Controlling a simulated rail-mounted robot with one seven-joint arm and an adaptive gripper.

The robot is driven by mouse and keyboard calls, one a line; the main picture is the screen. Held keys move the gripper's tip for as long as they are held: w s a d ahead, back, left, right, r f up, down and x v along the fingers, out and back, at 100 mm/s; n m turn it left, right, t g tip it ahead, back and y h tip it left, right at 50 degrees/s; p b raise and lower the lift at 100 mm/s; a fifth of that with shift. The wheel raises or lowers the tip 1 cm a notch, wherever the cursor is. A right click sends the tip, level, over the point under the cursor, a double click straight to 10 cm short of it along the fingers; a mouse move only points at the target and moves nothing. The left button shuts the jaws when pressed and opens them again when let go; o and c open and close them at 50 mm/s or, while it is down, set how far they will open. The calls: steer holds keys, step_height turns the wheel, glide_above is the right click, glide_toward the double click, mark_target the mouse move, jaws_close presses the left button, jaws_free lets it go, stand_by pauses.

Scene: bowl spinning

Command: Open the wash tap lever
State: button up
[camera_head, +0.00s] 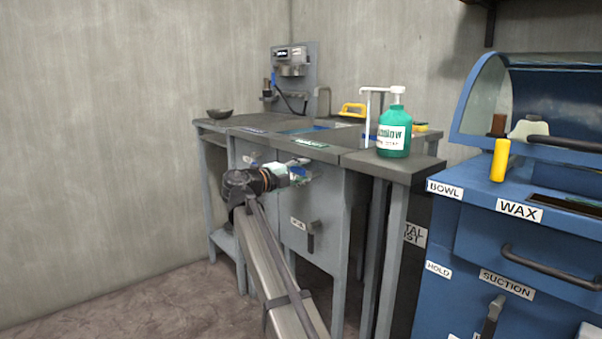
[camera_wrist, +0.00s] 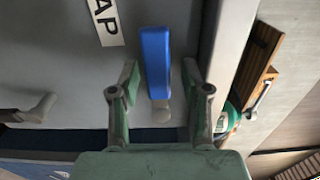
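In the wrist view a blue tap lever (camera_wrist: 156,58) sticks out from a grey panel beside a white label (camera_wrist: 104,20) whose visible letters read "AP". My gripper (camera_wrist: 159,72) is open, with one green finger on each side of the lever's lower part. I see gaps between the lever and both fingers; whether the fingers reach its depth is hard to tell. In the head view my gripper (camera_head: 298,170) is at the front of the grey wash bench (camera_head: 265,145), just below the top's edge. The lever cannot be made out clearly there.
A green pump bottle (camera_head: 394,132) and a yellow-handled tool (camera_head: 352,109) stand on the bench top, with a dark bowl (camera_head: 219,113) at its left end. A dark handle (camera_head: 311,238) juts from the bench front below my gripper. A blue cabinet (camera_head: 465,215) stands at right.

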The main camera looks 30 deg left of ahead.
steer(key=v, duration=1.2)
stand_by(0.6)
